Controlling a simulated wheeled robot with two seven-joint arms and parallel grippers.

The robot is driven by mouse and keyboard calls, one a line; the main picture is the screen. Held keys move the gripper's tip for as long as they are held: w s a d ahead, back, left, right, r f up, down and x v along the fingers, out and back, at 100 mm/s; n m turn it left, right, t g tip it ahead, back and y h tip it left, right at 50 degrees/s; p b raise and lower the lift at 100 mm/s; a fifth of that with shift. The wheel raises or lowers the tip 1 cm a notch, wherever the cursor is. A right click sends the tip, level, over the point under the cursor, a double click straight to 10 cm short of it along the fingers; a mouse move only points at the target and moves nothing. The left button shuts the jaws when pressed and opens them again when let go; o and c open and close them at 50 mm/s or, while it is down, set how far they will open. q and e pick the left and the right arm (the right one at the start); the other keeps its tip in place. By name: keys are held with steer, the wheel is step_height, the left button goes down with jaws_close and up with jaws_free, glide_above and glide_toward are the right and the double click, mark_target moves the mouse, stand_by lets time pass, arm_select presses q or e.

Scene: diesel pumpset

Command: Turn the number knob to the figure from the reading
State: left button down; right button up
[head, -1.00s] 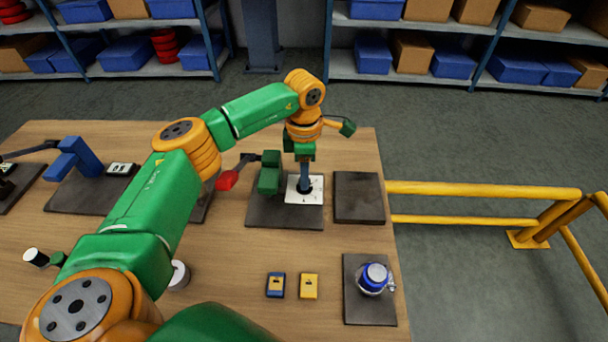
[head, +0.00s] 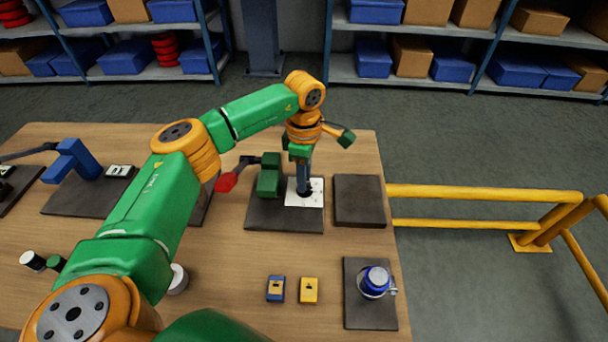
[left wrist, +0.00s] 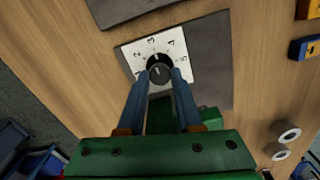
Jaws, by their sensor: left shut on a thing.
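The black number knob (left wrist: 159,68) sits on a white dial plate (left wrist: 183,62) with figures around it, seen in the left wrist view. The plate (head: 315,187) also shows in the head view on a dark base. My left gripper (left wrist: 160,76) comes down over the knob, one finger on each side, and is shut on it. In the head view the left gripper (head: 304,190) stands over the plate and hides most of the knob. A pale mark shows on the knob, but which figure it points to is too small to tell. My right gripper is out of view.
A green block with a red-ended lever (head: 226,182) stands just left of the dial. A bare dark plate (head: 358,200) lies to its right. A yellow rail (head: 480,191) runs beyond the table's right edge.

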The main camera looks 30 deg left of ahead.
arm_select(q)
steer(key=c, duration=0.6)
jaws_free()
step_height(320, 180, up, 7)
steer(key=shift+d+r+b, duration=0.1)
steer(key=shift+b, duration=0.55)
